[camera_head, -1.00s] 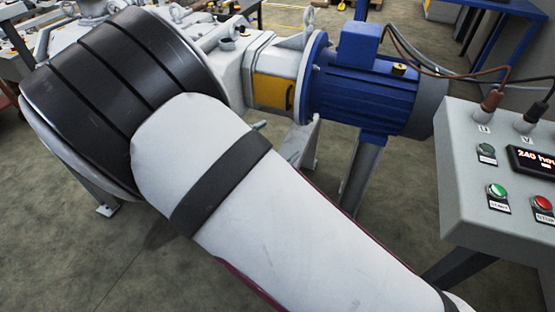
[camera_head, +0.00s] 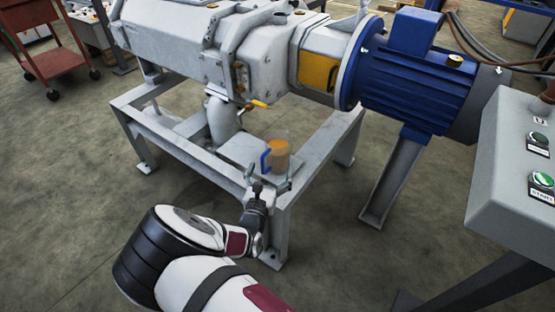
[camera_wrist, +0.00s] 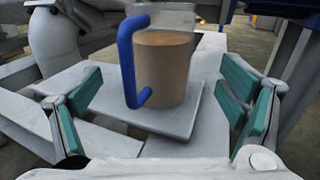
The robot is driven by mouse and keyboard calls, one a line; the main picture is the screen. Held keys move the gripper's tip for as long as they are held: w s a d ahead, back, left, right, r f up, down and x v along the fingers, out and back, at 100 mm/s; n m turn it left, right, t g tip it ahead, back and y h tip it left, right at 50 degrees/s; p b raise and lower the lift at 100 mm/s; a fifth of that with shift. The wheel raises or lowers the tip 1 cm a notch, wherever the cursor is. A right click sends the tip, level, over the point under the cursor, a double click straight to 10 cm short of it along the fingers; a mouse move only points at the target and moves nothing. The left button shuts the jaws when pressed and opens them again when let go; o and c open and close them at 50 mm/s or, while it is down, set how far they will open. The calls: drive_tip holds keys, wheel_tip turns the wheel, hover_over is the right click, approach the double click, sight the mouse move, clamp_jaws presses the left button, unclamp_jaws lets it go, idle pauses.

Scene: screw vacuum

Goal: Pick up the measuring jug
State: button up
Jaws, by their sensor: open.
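The measuring jug (camera_head: 279,157) is clear, with a blue handle and a brownish-orange liquid in it. It stands upright on a light grey plate (camera_wrist: 160,118) within the pump's frame. In the wrist view the jug (camera_wrist: 167,70) is straight ahead, with its blue handle (camera_wrist: 126,62) on the left side facing me. My gripper (camera_wrist: 160,105) is open, its green-padded fingers apart to the left and right of the jug in the picture, nearer to me and not visibly touching it. In the head view my gripper (camera_head: 266,186) is just in front of the jug.
The grey pump body (camera_head: 215,50) and its yellow-handled valve (camera_head: 258,103) overhang behind the jug. The steel frame (camera_head: 310,165) surrounds the plate. A blue motor (camera_head: 412,75) and a control box (camera_head: 515,160) stand to the right. A red cart (camera_head: 55,55) is at the far left.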

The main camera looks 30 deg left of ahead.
sight(275, 151)
drive_tip(key=shift+b+x, duration=1.35)
drive_tip(key=shift+x, duration=2.65)
drive_tip(key=shift+r, duration=0.15)
drive_tip(key=c, duration=1.7)
drive_tip(key=shift+r, duration=0.2)
drive_tip(key=shift+r+p, duration=0.9)
drive_tip(key=shift+r, duration=0.7)
drive_tip(key=shift+w+d+r+p+v, duration=0.2)
drive_tip(key=shift+d+p+v, duration=0.45)
drive_tip(key=shift+v, duration=1.95)
drive_tip(key=shift+w+d+r+p+v, duration=0.1)
drive_tip(key=shift+d+r+p+v, duration=0.45)
drive_tip(key=shift+v, duration=2.05)
drive_tip(key=shift+w+d+r+p+v, duration=0.2)
drive_tip(key=shift+p+v, duration=0.8)
drive_tip(key=shift+v, duration=1.6)
